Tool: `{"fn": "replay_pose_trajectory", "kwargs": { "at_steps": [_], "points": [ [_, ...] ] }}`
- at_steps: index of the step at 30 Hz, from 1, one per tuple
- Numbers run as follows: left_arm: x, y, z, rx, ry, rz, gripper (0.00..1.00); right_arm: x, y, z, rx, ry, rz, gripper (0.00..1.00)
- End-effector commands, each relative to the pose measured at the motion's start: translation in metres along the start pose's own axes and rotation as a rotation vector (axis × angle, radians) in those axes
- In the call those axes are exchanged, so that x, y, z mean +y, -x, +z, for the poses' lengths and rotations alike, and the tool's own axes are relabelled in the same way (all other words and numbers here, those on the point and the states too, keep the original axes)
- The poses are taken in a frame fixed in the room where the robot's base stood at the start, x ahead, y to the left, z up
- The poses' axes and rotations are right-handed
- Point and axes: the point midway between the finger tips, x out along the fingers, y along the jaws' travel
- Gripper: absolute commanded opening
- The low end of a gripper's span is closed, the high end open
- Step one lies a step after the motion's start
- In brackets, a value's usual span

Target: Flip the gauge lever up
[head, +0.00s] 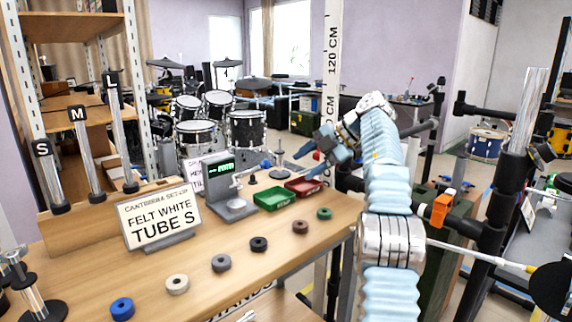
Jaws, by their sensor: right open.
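The gauge (222,185) is a grey device with a green lit display, standing at the back of the wooden table, left of centre. A pale, thin arm with a blue end (265,163), which looks like its lever, reaches out to the right of it; its exact angle is too small to tell. My right gripper (302,163) is open and empty. It appears to the right of the gauge, past the blue end, with its fingers pointing left above the red tray's area. No contact with the lever shows. My left gripper is not in view.
A green tray (272,199) and a red tray (303,187) sit right of the gauge. Several coloured rings, including a blue one (122,308), line the table's front. A sign reading "FELT WHITE TUBE S" (160,220) and a tube rack (60,230) stand left.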

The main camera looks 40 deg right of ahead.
Motion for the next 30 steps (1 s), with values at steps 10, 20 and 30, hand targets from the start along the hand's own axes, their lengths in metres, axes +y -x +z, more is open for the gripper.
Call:
{"fn": "replay_pose_trajectory", "kwargs": {
  "at_steps": [10,20,30],
  "points": [
    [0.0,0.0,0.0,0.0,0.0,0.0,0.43,-0.017,0.021,0.007,0.001,0.0,0.0,0.53],
    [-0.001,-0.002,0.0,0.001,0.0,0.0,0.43,-0.016,0.021,0.006,0.009,0.054,0.038,0.3],
    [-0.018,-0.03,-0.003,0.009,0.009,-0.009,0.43,-0.003,0.036,-0.017,-0.205,0.823,0.544,0.0]
  ]
}}
